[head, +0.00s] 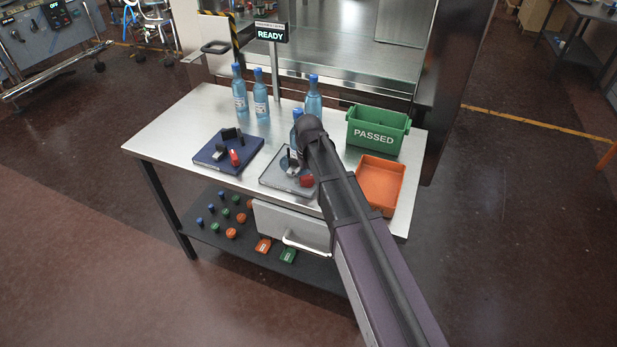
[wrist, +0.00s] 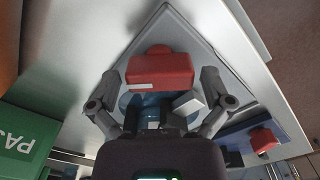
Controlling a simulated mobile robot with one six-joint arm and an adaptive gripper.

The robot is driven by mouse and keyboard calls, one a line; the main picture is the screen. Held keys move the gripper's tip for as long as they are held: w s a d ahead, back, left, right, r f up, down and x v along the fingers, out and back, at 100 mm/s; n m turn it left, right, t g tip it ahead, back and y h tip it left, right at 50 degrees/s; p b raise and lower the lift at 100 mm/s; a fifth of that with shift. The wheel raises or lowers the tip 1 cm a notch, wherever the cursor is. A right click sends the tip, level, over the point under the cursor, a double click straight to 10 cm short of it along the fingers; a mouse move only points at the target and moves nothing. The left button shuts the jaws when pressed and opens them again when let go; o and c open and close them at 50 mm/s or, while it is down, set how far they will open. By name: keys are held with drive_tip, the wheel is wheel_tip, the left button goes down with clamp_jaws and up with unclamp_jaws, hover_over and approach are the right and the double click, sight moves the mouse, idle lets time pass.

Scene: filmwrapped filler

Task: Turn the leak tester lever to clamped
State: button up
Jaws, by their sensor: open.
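A fixture on a grey plate (wrist: 172,28) has a red lever handle (wrist: 160,70), which also shows in the head view (head: 306,181) beside my arm. My gripper (wrist: 159,90) is open, its fingers on either side of the red handle in the wrist view; contact cannot be told. A blue bottle (head: 296,131) stands at this fixture, partly hidden by my arm. A second fixture on a navy plate (head: 215,160) has a smaller red handle (head: 235,158). No label shows which fixture is the leak tester.
Several blue bottles (head: 240,92) stand at the table's back, by a READY sign (head: 271,34). A green PASSED bin (head: 378,132) and an orange tray (head: 381,182) stand right of my arm. The table's front left (head: 165,145) is clear.

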sight(308, 176)
drive_tip(key=shift+n, duration=0.4)
drive_tip(key=n, duration=0.8)
drive_tip(key=shift+n, duration=0.3)
drive_tip(key=n, duration=0.8)
drive_tip(key=shift+n, duration=0.4)
wheel_tip(308, 176, up, 14)
drive_tip(key=p, duration=1.4)
drive_tip(key=s+d+f+m+b, duration=0.2)
drive_tip(key=s+d+m, duration=0.6)
drive_tip(key=d+m, duration=0.2)
drive_tip(key=s+d+f+m+b, duration=0.3)
drive_tip(key=s+d+m, duration=0.5)
drive_tip(key=m, duration=0.5)
drive_tip(key=shift+d+f, duration=0.25)
drive_tip(key=shift+d, duration=0.65)
